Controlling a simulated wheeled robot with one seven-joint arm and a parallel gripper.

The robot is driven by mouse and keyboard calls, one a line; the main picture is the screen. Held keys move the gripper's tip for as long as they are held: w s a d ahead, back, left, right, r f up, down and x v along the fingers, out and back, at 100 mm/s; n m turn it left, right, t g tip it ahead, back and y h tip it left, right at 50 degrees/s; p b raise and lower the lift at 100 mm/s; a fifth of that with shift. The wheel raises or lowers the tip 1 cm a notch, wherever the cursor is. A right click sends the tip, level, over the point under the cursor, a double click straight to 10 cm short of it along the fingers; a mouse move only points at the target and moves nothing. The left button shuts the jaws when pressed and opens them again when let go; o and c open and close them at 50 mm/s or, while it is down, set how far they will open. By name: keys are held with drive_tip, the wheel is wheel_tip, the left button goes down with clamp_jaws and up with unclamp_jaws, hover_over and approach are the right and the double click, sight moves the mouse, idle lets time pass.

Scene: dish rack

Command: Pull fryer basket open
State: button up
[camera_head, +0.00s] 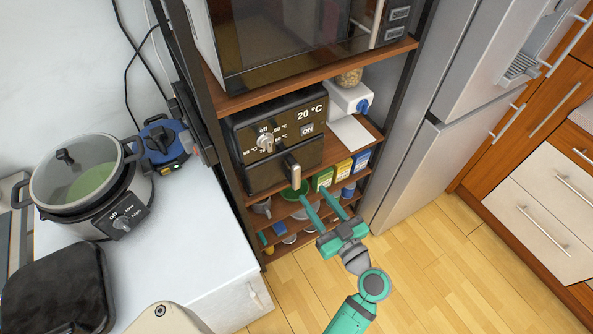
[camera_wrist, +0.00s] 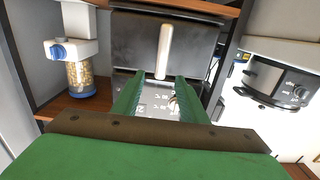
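The dark air fryer (camera_head: 265,125) sits on a wooden shelf and shows 20 °C on its front. Its basket (camera_head: 278,168) looks closed, with a pale upright handle (camera_head: 293,171) on the front. In the wrist view, which looks upside down, the handle (camera_wrist: 165,48) stands out from the dark basket front (camera_wrist: 130,40). My gripper (camera_head: 314,193) is open and empty, in front of and slightly below the handle in the head view. In the wrist view my gripper's fingertips (camera_wrist: 159,77) spread either side of the handle's near end, without visible contact.
A microwave (camera_head: 290,35) stands on the shelf above. A white dispenser (camera_head: 348,98) is beside the fryer, with boxes (camera_head: 342,172) and bowls below. A multicooker (camera_head: 90,185) stands on the left counter, and a fridge (camera_head: 425,150) to the right. The floor (camera_head: 450,260) in front is clear.

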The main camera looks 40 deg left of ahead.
sight(298, 174)
drive_tip(key=x, duration=1.1)
drive_tip(key=shift+s+r, duration=0.15)
drive_tip(key=shift+s, duration=0.05)
clamp_jaws()
